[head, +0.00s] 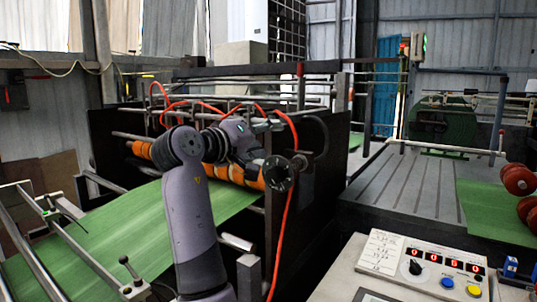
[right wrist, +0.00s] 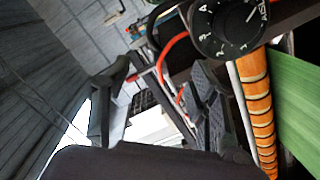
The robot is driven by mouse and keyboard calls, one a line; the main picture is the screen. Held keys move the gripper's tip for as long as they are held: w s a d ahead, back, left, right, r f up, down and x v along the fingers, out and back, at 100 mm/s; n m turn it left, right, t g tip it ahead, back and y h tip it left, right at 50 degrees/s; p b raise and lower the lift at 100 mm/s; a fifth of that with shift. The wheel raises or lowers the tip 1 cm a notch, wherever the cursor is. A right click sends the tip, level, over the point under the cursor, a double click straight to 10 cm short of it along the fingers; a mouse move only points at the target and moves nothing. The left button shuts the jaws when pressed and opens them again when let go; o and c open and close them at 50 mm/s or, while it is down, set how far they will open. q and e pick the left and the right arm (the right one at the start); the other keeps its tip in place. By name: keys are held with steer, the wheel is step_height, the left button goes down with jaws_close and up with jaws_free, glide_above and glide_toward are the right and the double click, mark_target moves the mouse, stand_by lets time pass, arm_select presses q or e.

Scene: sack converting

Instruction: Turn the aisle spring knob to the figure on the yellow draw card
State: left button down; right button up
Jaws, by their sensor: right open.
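The aisle spring knob (head: 279,173) is a dark round dial on the dark side frame of the machine. In the right wrist view the knob (right wrist: 228,28) shows at the top right, cut by the edge, with white figures and partial lettering like "AISL". A pale line shows towards its upper right; I cannot tell which figure it marks. My right gripper (head: 262,142) is just left of and above the knob in the head view. Its fingers (right wrist: 163,72) are apart and empty, with the knob outside them. I cannot make out a yellow draw card. My left gripper is out of view.
Orange-banded rollers (head: 222,172) and a green web (head: 130,232) lie left of the knob. A red-orange hose (head: 289,205) hangs close by it. A control panel (head: 420,262) with red digits, a dial, buttons and a white card stands at the front right.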

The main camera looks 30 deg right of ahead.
steer(key=s+a+f+m+p, duration=0.1)
steer(key=a+f+m+p, duration=0.3)
steer(key=a, duration=0.3)
steer(key=m+h+p, duration=0.1)
steer(key=m+p, duration=0.2)
steer(key=m, duration=0.2)
glide_toward(271, 178)
steer(key=p+x, duration=0.5)
steer(key=x, duration=0.2)
steer(key=shift+w+d+r, duration=0.1)
steer(key=shift+d, duration=0.1)
steer(key=shift+w+d, duration=0.2)
steer(key=shift+d, duration=0.45)
steer(key=shift+c, duration=0.3)
steer(key=c, duration=1.1)
